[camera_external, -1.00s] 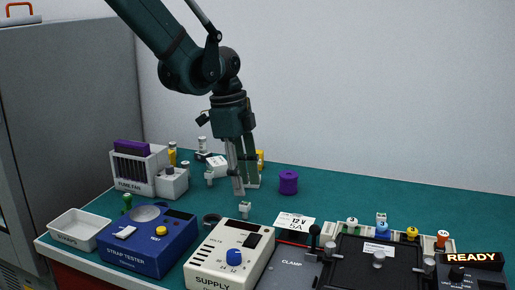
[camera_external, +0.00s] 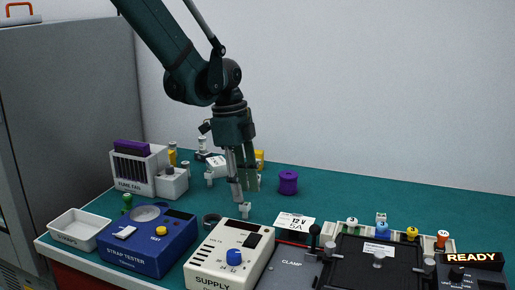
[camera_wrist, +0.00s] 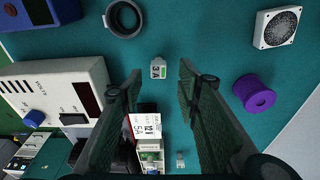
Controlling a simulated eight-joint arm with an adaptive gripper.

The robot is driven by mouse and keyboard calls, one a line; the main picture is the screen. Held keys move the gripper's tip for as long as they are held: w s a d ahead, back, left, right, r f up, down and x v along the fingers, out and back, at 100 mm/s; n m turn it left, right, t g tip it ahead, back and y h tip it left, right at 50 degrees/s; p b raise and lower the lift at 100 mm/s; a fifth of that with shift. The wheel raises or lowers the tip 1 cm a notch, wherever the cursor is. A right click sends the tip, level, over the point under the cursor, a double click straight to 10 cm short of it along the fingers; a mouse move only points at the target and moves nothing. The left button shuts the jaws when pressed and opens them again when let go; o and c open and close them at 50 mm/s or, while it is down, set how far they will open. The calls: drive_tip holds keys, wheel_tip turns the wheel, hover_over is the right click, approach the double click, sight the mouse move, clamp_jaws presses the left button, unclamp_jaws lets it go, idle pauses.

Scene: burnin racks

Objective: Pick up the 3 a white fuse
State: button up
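A small white fuse marked "3 A" (camera_wrist: 158,70) stands on the green bench in the wrist view, centred between my fingertips and a little beyond them. In the external view the small white fuse (camera_external: 245,212) is behind the supply box, just below my gripper (camera_external: 246,194). My gripper points down with its fingers apart. In the wrist view my open gripper (camera_wrist: 161,72) has nothing between its fingers. I cannot tell the exact height left between the fingertips and the fuse.
The cream supply box (camera_external: 228,256) stands in front of the fuse. A black ring (camera_wrist: 124,18) lies nearby, and a purple spool (camera_external: 288,182) stands to the right. A "12 V 5A" card (camera_external: 296,221) is near the clamp.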

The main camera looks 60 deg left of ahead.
sight(244, 203)
drive_tip(key=shift+d+f, duration=0.1)
drive_tip(key=shift+f, duration=0.4)
drive_tip(key=shift+f, duration=0.1)
drive_tip(key=shift+w+d+f, duration=0.1)
drive_tip(key=shift+d+f, duration=0.05)
drive_tip(key=shift+f, duration=1.1)
drive_tip(key=shift+w+d+f, duration=0.1)
drive_tip(key=shift+f, duration=1.15)
drive_tip(key=shift+c, duration=0.2)
drive_tip(key=c, duration=0.9)
